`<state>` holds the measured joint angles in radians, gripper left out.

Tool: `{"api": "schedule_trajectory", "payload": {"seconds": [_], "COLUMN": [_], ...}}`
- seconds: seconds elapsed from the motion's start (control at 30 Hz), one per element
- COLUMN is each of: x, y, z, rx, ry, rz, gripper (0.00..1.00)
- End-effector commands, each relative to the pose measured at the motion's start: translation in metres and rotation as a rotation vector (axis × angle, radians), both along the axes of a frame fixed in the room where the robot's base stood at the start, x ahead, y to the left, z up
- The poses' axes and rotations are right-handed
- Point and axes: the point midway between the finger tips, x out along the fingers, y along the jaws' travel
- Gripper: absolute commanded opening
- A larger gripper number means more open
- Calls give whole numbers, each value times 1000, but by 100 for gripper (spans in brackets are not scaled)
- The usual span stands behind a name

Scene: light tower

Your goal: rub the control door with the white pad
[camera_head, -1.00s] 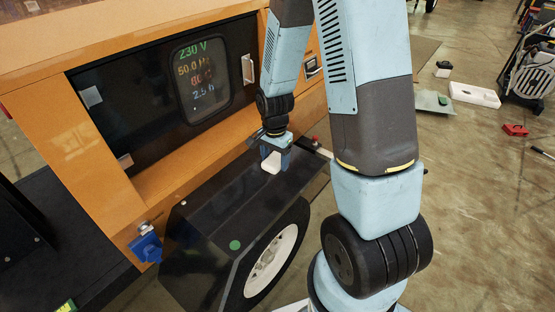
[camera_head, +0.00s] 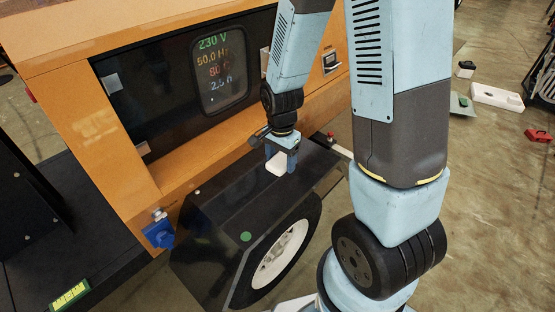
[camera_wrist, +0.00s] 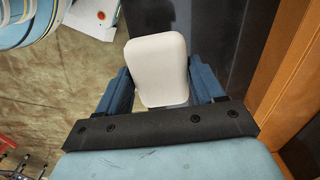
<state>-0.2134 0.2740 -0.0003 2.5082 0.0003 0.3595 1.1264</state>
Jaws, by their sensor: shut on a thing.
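The control door (camera_head: 168,88) is a dark panel set in the orange housing, with a lit display window (camera_head: 219,70) showing coloured readings. My gripper (camera_head: 280,164) is shut on the white pad (camera_head: 276,163) and holds it over the black fender, to the lower right of the door. The pad is apart from the door. In the wrist view the white pad (camera_wrist: 160,68) sits between the two blue fingers of my gripper (camera_wrist: 162,88). Part of the door's right side is hidden behind my arm.
The black fender (camera_head: 245,200) over a wheel (camera_head: 281,254) juts out below the door. A blue connector (camera_head: 159,234) hangs at the housing's lower corner. A small red-topped knob (camera_head: 331,136) stands beyond the fender. A white tray (camera_head: 497,97) and red box (camera_head: 538,135) lie on the floor at right.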

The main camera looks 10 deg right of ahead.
Motion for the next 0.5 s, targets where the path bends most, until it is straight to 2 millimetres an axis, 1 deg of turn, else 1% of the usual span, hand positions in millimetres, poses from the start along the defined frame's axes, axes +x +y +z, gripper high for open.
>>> {"api": "schedule_trajectory", "payload": {"seconds": [0.03, 0.1, 0.13, 0.27, 0.37, 0.5], "x": [0, 0, 0, 4, 15, 43], "y": [0, 0, 0, 0, 1, 3], "z": [0, 0, 0, -1, -3, -6], "rx": [0, 0, 0, -2, -8, -20], "ry": [0, 0, 0, -9, -39, -125], "rz": [0, 0, 0, 6, 28, 87], "gripper": [51, 44, 43, 43, 43, 43]}}
